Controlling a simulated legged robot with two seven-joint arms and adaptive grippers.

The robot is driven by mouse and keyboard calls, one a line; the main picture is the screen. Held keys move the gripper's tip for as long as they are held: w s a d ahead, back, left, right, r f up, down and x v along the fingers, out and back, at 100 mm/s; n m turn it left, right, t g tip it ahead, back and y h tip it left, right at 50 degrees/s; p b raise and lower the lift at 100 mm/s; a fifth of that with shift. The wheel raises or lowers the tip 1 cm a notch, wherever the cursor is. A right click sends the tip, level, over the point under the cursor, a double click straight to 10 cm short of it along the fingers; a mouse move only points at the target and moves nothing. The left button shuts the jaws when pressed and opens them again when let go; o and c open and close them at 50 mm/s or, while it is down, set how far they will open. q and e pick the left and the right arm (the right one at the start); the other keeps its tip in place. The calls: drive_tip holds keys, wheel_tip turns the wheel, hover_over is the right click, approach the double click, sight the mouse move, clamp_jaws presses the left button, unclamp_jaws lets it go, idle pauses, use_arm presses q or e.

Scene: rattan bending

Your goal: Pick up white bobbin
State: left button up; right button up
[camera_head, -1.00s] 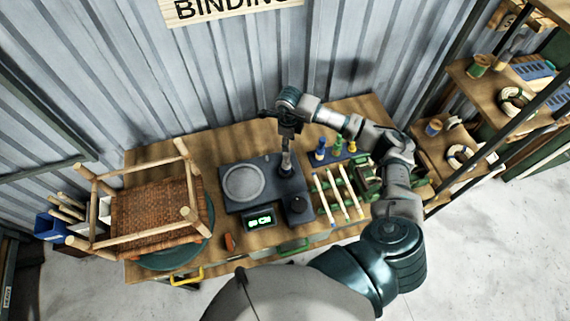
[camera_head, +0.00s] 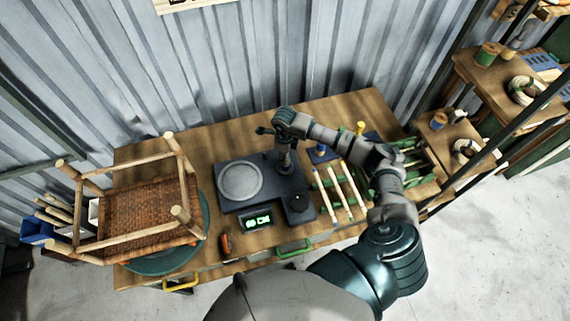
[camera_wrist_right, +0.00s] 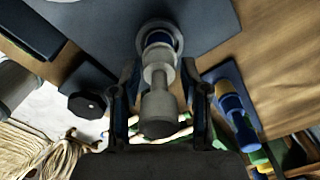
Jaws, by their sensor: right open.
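A pale grey-white bobbin-like piece (camera_wrist_right: 158,78) with a blue band stands between the fingers of my right gripper (camera_wrist_right: 160,103) in the right wrist view. I cannot tell for sure that it is the white bobbin. My right gripper is open around it, with a finger on each side and no clear grip. In the head view, my right gripper (camera_head: 284,140) is over the upright post on the dark machine (camera_head: 228,204), and its fingers are hard to make out. My left gripper is not in view.
A blue rack with coloured bobbins (camera_wrist_right: 235,108) is close beside the right finger. Pale rods (camera_head: 343,186) lie right of the machine. A woven stool (camera_head: 146,215) fills the table's left side. Bare wooden table (camera_head: 205,143) shows behind the machine.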

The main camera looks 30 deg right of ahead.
drive_tip(key=shift+s+r, duration=0.1)
drive_tip(key=shift+r, duration=0.1)
clamp_jaws()
drive_tip(key=shift+d, duration=0.2)
